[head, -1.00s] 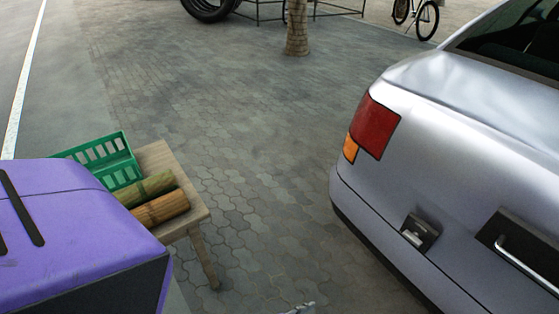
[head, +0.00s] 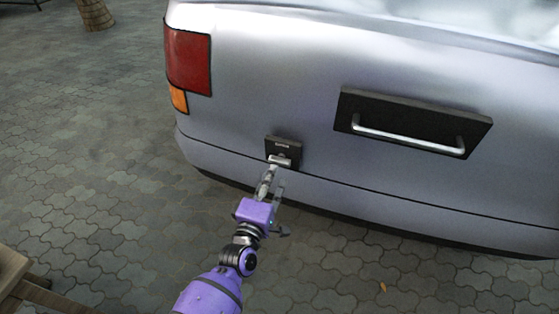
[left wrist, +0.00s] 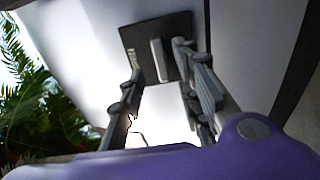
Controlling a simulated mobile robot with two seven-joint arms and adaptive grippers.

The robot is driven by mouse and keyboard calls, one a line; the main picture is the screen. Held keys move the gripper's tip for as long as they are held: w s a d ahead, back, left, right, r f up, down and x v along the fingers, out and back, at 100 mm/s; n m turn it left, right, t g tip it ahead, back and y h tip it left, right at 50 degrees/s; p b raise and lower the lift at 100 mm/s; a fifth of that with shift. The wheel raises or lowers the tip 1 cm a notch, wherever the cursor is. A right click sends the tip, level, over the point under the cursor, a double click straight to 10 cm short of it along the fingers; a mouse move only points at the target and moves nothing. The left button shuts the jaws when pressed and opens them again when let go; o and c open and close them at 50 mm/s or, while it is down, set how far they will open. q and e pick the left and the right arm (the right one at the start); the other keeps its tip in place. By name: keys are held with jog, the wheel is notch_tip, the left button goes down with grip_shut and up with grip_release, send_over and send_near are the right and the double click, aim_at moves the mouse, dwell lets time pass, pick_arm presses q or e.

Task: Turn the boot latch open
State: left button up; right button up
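The boot latch is a small black plate (head: 293,146) with a short silver lever (head: 279,160), low on the back of the silver car. My left gripper (head: 275,178) is just below and in front of it, fingers pointing up at the latch. In the left wrist view, the dark plate (left wrist: 133,38) and the pale upright lever (left wrist: 160,60) show ahead of the gripper (left wrist: 160,62). The fingers are apart, with the lever in the gap between their tips. Whether either finger touches the lever, I cannot tell. My right gripper is in no view.
A black panel with a long silver handle (head: 408,137) is to the right on the car. The bumper (head: 330,185) runs below the latch. A wooden table's edge (head: 15,275) is at lower left. The paving (head: 110,170) is clear around the arm.

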aim_at(278, 164)
pick_arm(q)
jog(key=x, duration=0.5)
jog(key=shift+w+d+f+b, duration=0.1)
jog(key=shift+w+b, duration=0.1)
jog(key=shift+b, duration=0.2)
jog(key=shift+w+d, duration=0.2)
jog(key=shift+w, duration=0.4)
jog(key=c, duration=0.8)
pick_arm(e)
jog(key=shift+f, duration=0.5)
